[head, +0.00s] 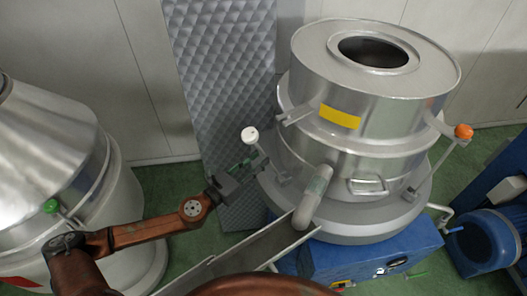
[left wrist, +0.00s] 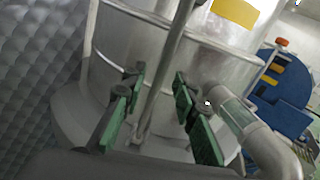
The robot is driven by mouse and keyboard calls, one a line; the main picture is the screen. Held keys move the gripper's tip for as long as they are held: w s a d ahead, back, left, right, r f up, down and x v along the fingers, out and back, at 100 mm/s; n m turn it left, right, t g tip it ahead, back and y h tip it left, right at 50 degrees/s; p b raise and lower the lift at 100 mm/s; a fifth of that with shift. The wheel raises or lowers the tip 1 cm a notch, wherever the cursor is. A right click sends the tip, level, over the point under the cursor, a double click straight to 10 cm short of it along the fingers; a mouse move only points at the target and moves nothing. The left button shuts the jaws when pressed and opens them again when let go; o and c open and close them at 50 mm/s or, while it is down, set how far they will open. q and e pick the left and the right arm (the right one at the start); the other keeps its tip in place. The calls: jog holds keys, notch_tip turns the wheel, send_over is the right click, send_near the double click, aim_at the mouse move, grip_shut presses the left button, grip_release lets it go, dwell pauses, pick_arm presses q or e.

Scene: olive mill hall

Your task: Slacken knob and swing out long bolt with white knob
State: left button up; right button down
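The white knob (head: 250,134) tops a long thin bolt on the left side of the steel vessel (head: 365,115). The bolt leans outward, and the knob shows apart from the end of the lid's bracket (head: 293,116). My left gripper (head: 252,162) is just below the knob, close to the bolt. In the left wrist view its green-padded fingers (left wrist: 156,88) are spread, with the bolt (left wrist: 165,70) running between them in the picture; contact with either pad does not show. The knob is outside that view. My right gripper is not in view.
An orange knob (head: 464,131) tops a similar bolt on the vessel's right. A grey pipe elbow (head: 313,197) is right of my left gripper; a metal chute (head: 250,255) lies below. A quilted metal panel (head: 215,75) stands behind. Another steel vessel (head: 45,165) stands left.

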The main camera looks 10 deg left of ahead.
aim_at(264, 156)
pick_arm(q)
jog(key=shift+p+x, duration=0.4)
jog(key=shift+x, duration=1.2)
grip_shut()
